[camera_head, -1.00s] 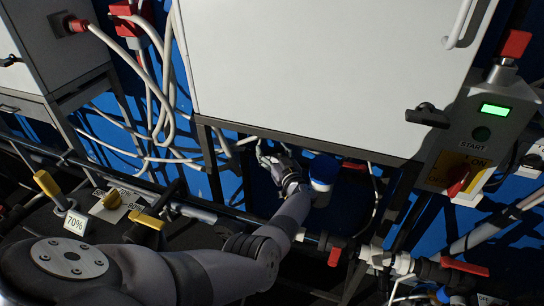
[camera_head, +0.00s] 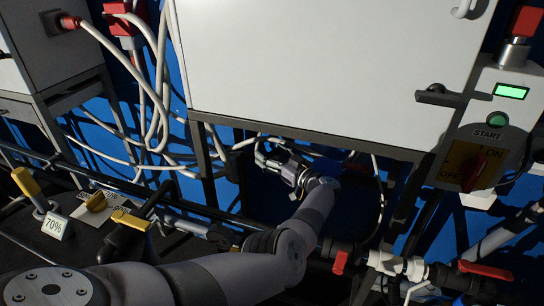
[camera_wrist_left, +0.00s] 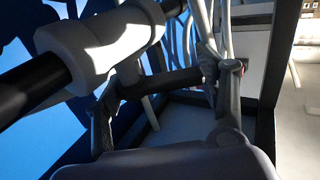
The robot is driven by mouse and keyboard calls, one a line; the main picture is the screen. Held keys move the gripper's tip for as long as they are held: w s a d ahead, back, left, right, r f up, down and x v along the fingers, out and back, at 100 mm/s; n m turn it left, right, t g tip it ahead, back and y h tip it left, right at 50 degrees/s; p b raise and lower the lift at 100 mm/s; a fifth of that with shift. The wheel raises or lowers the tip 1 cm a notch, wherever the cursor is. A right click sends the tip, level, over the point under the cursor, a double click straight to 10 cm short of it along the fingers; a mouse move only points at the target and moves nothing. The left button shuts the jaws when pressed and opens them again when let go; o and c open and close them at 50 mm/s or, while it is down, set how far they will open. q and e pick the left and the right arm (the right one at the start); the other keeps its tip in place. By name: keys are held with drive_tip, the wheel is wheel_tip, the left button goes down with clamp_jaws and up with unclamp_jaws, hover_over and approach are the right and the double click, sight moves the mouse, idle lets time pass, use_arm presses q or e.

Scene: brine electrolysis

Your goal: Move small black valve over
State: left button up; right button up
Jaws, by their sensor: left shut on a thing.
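The small black valve's handle (camera_wrist_left: 165,83) shows in the left wrist view as a short dark bar beside a thick white pipe fitting (camera_wrist_left: 95,45). My left gripper (camera_wrist_left: 165,90) has one finger on each side of the bar and is shut on it. In the head view my left gripper (camera_head: 268,158) is below the white cabinet, in the shadow near its lower edge, with the forearm reaching up from the lower left. The valve cannot be made out there, as the gripper and shadow cover it. My right gripper is not in view.
The white cabinet (camera_head: 320,65) overhangs the gripper. Pale cables (camera_head: 160,90) hang to its left. Yellow-handled valves (camera_head: 95,202) stand at the lower left. Red-handled valves (camera_head: 341,262) line a pipe at the lower right. A control box (camera_head: 485,130) with a green display is at right.

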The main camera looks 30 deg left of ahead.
sight(272, 153)
use_arm(q)
drive_tip(key=o, duration=1.2)
wheel_tip(272, 153, up, 9)
drive_tip(key=shift+r, duration=0.45)
drive_tip(key=shift+c, duration=0.6)
